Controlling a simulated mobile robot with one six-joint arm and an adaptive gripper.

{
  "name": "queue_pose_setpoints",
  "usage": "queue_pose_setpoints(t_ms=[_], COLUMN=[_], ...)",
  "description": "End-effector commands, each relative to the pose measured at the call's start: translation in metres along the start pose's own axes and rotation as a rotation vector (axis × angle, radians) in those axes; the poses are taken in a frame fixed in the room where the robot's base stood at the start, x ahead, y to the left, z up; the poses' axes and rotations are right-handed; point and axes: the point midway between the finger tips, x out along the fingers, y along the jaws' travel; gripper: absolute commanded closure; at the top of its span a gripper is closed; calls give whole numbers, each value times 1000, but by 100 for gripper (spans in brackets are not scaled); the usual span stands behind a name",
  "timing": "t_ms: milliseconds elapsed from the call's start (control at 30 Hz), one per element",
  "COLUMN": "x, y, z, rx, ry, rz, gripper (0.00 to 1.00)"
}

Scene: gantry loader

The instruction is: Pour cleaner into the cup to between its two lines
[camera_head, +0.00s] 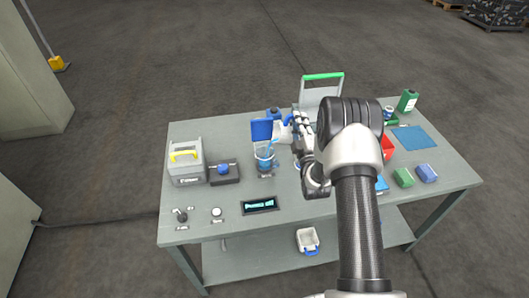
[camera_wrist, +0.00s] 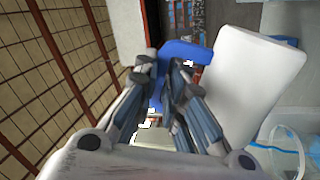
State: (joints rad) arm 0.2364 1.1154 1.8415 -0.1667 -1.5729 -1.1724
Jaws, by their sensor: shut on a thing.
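My gripper (camera_head: 300,126) is shut on the blue handle (camera_wrist: 187,50) of a white cleaner bottle (camera_wrist: 245,75). In the head view the bottle (camera_head: 282,131) is tilted, its top toward the left, above and just right of the cup. The clear cup (camera_head: 264,155) stands upright on the table with blue liquid in it. A thin blue streak shows between the bottle's mouth and the cup. The cup's rim also shows in the wrist view (camera_wrist: 278,150) at lower right. The cup's two lines are too small to tell against the liquid level.
Behind the cup stands a blue panel (camera_head: 262,129). Left are a black box with a blue knob (camera_head: 223,171) and a grey case (camera_head: 187,164). A small display (camera_head: 260,205) lies in front. Right are a red bin (camera_head: 388,147), sponges (camera_head: 403,177) and a green bottle (camera_head: 408,101).

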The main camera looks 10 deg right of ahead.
Motion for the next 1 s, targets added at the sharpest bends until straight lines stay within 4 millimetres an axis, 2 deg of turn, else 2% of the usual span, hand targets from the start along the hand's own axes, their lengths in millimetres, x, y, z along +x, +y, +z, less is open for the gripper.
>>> queue_pose_setpoints(t_ms=[133,333,700,1000], x=[0,0,2,2], y=[0,-2,1,1], z=[3,28,39,40], rx=[24,334,489,498], ry=[-4,-66,-96,-97], rz=[4,3,3,3], gripper=[100,100,100,100])
